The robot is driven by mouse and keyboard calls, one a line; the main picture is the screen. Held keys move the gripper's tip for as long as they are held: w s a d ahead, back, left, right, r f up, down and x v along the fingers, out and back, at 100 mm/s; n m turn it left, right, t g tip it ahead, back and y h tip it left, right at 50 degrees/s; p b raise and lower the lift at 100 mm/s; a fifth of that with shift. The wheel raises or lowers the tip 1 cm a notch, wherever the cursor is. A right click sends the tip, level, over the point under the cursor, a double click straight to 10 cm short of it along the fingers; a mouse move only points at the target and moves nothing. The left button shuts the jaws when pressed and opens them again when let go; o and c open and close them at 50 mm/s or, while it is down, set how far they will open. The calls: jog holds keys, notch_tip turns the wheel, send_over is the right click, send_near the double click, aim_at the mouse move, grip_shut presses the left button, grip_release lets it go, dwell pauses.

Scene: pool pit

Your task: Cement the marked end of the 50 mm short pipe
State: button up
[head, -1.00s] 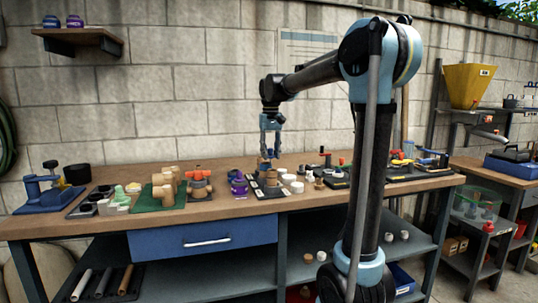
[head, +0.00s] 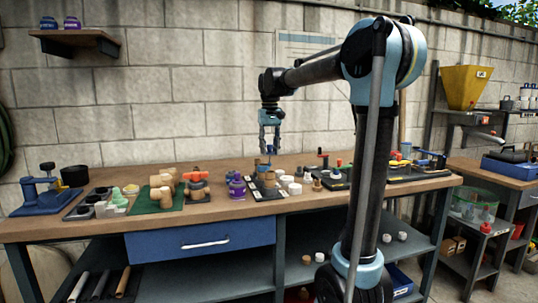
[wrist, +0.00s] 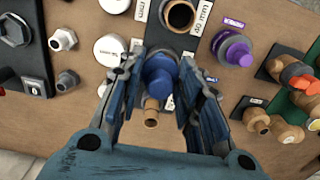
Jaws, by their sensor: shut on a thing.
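My gripper (wrist: 161,86) is shut on a blue cylindrical piece (wrist: 159,71), which lies between the fingers in the wrist view. A narrow tan pipe-like end (wrist: 151,104) shows just below the blue piece; whether they are joined is unclear. In the head view my gripper (head: 268,150) points down over the black labelled tray near the bench's middle. A tan pipe (wrist: 180,15) stands upright there beside a "40 mm" label. No 50 mm label or end mark is readable. A purple-capped can (wrist: 235,50) stands to the right in the wrist view; it also shows in the head view (head: 236,186).
White round lids (wrist: 110,48) and a grey fitting (wrist: 63,40) lie left of the gripper in the wrist view. A green mat with tan fittings (head: 158,190) and a blue clamp-like tool (head: 40,195) stand left in the head view. The bench's front strip is clear.

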jog(key=shift+r, duration=2.3)
